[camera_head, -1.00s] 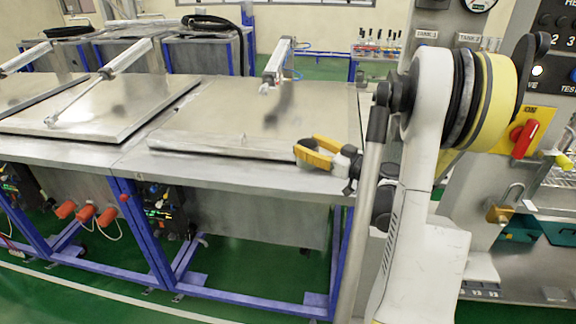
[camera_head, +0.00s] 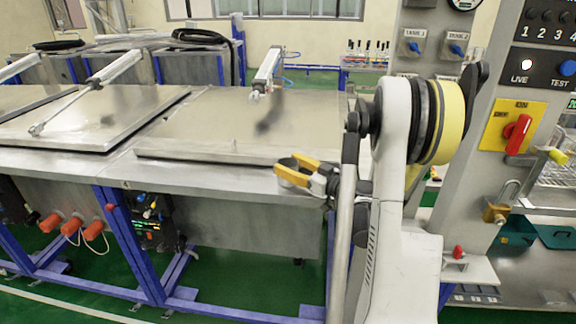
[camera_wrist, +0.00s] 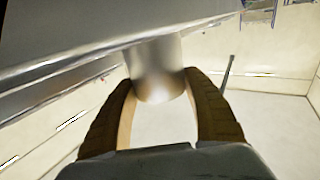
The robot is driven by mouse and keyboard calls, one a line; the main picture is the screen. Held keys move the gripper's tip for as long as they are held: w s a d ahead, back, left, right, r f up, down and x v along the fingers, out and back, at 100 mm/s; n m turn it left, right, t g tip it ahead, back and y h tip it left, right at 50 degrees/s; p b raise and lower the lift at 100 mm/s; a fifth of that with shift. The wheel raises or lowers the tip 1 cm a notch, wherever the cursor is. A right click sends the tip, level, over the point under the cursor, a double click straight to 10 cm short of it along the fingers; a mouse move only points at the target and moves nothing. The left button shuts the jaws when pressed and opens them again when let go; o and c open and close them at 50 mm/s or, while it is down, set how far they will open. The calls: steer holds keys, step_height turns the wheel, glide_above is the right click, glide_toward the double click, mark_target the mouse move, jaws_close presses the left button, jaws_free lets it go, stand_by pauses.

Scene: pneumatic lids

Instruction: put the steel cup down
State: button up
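My gripper (camera_head: 284,172), with yellow fingers, is at the front edge of the steel bench (camera_head: 215,178), by the right front part of a flat metal lid (camera_head: 215,125). In the wrist view, the steel cup (camera_wrist: 158,72) is a smooth grey cylinder between my two fingers (camera_wrist: 160,88). The fingers lie along both its sides and appear closed on it. The cup's upper part in that view runs up to a grey metal surface; I cannot tell whether it touches it. In the head view the cup is hard to make out between the fingers.
A pneumatic cylinder (camera_head: 267,70) stands over the lid. Another lid (camera_head: 85,115) with a rod (camera_head: 60,112) is to the left. A control panel with a red switch (camera_head: 517,134) and a padlock (camera_head: 494,213) stands at the right. Bottles (camera_head: 367,50) stand at the back.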

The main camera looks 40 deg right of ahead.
steer(key=o, duration=0.4)
steer(key=shift+c, duration=0.2)
